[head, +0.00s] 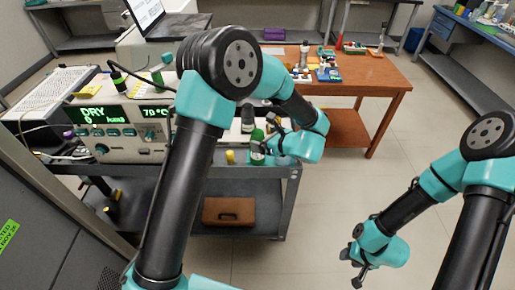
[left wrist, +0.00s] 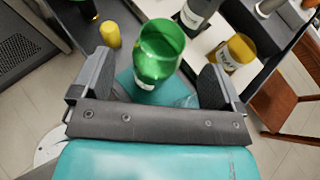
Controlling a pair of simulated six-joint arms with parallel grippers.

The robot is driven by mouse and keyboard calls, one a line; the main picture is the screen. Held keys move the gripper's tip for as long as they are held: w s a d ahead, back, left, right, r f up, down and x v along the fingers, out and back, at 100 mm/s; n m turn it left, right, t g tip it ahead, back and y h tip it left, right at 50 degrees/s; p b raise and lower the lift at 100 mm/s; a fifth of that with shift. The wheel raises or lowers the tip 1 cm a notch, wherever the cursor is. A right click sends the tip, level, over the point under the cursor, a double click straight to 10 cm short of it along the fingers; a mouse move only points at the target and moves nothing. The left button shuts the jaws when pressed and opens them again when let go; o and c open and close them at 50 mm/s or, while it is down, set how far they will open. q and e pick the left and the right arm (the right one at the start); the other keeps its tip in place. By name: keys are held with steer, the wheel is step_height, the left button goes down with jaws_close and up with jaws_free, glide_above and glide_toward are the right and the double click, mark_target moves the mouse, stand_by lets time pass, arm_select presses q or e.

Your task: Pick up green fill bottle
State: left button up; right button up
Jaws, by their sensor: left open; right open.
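The green fill bottle (left wrist: 158,48) stands between the two open fingers of my left gripper (left wrist: 155,80) in the left wrist view. The fingers flank it with a visible gap, so it is not gripped. In the head view the green bottle (head: 257,153) is on the cart's top near its front right, partly hidden by my left gripper (head: 262,142). My right gripper (head: 353,266) is open and empty over the bare floor at the lower right.
A yellow-capped item (left wrist: 110,34) stands left of the bottle. A dark bottle with a white label (left wrist: 196,12) and an amber jar (left wrist: 235,52) stand behind and right. The instrument (head: 120,130) fills the cart's left. A wooden table (head: 365,75) is beyond.

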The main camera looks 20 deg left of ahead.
arm_select(q)
steer(key=x, duration=0.4)
steer(key=shift+w+a+r, duration=0.1)
steer(key=shift+a, duration=0.15)
steer(key=c, duration=1.5)
step_height(320, 180, up, 10)
steer(key=shift+r, duration=0.1)
stand_by(0.5)
